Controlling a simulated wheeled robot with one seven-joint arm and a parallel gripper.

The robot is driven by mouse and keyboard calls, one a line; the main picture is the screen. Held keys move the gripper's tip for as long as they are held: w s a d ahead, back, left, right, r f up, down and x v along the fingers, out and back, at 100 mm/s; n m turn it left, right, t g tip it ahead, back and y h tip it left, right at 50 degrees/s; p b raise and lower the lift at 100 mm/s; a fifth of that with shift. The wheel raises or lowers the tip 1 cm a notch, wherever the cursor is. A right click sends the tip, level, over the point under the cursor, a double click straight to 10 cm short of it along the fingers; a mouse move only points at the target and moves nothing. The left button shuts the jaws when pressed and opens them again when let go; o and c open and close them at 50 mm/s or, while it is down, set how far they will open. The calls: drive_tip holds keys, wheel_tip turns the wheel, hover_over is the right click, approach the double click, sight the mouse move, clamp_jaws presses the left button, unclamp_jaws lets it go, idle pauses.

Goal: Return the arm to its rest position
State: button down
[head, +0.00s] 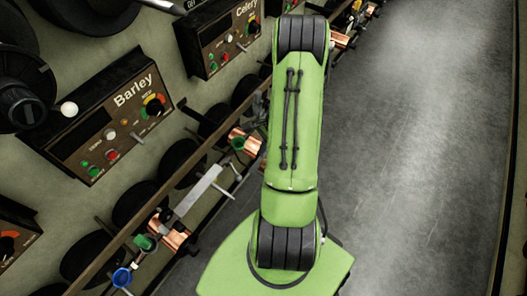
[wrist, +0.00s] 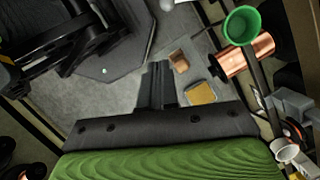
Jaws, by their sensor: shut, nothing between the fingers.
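My green arm fills the middle of the head view, extending up over the grey floor beside the spool rack. In the wrist view my gripper (wrist: 158,72) shows as two dark fingers side by side, shut with nothing between them. It hangs over a grey surface, apart from the copper spool (wrist: 250,58) with a green end to its right. In the head view the fingers are mostly hidden by the arm, and I cannot make them out clearly.
A rack rail (head: 125,232) with several copper spools runs close along the arm's left. The Barley panel (head: 108,122) and Celery panel (head: 222,38) are on the wall. Two small tan pieces, one block (wrist: 179,62) and one flat (wrist: 200,94), lie near the fingers. Open floor (head: 420,130) lies right.

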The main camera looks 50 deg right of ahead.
idle(0.4)
drive_tip(key=w+a+r+n+h+p, duration=0.1)
drive_tip(key=a+r+n, duration=0.25)
drive_tip(key=r, duration=0.45)
drive_tip(key=w+a+r+n+t+h+p, duration=0.1)
drive_tip(key=w+a+r+n, duration=0.2)
drive_tip(key=r, duration=0.4)
drive_tip(key=a+r+n+h+p, duration=0.1)
drive_tip(key=a+r+n+p, duration=0.1)
drive_tip(key=a+r+n, duration=0.45)
drive_tip(key=s+a+r+n+t+p, duration=0.1)
drive_tip(key=s+a+r+n, duration=0.3)
drive_tip(key=r, duration=0.4)
drive_tip(key=s+a+r+n+t+p, duration=0.1)
drive_tip(key=s+a+r+n+t, duration=0.1)
drive_tip(key=s+a+r+n, duration=0.2)
drive_tip(key=s+a+r, duration=0.2)
drive_tip(key=s+r, duration=0.1)
drive_tip(key=shift+s+r+n+t+p, duration=0.2)
drive_tip(key=shift+r+n+t+p, duration=0.1)
drive_tip(key=shift+r+p, duration=0.1)
